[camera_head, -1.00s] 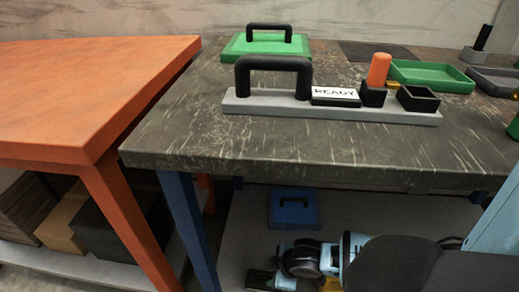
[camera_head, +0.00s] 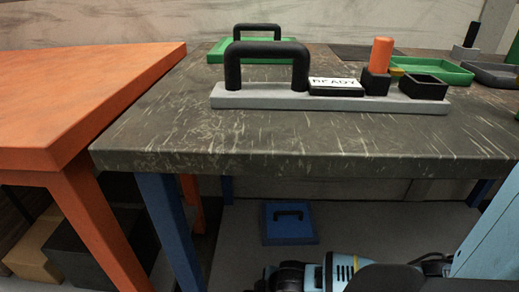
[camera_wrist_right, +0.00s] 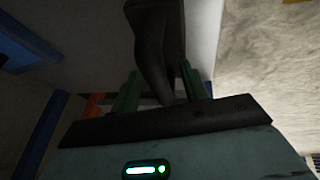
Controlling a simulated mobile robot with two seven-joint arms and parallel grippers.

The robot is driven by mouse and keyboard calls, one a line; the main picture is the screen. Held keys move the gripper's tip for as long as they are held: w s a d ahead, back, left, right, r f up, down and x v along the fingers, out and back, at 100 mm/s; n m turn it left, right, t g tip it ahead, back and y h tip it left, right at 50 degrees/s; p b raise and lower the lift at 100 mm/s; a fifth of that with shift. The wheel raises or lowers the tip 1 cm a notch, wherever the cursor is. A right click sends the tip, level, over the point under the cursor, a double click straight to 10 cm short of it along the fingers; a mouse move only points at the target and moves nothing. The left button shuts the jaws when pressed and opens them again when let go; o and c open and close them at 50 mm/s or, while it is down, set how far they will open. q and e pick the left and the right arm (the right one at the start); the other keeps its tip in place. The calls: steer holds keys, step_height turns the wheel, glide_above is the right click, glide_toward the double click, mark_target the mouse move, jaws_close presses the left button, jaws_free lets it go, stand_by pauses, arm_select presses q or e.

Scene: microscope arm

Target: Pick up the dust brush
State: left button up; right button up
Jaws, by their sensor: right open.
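An orange cylinder (camera_head: 382,53), which may be the dust brush's handle, stands upright in a small black holder (camera_head: 375,83). The holder is on a long grey base (camera_head: 290,101) on the dark worktable. No bristles show. In the right wrist view my right gripper (camera_wrist_right: 160,88) is open, with a dark shape across the middle that I cannot make out. My right arm (camera_head: 340,270) is low in front of the table in the head view, well below the orange cylinder. My left gripper is not in view.
The grey base also bears a black handle (camera_head: 266,50), a READY sign (camera_head: 336,85) and an open black box (camera_head: 423,87). Green trays (camera_head: 435,70) lie behind. An orange table (camera_head: 80,90) stands left. A blue case (camera_head: 289,228) sits on the lower shelf. The table's front strip is clear.

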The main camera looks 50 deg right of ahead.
steer(key=shift+r, duration=0.1)
steer(key=shift+c, duration=0.4)
steer(key=c, duration=0.5)
jaws_close()
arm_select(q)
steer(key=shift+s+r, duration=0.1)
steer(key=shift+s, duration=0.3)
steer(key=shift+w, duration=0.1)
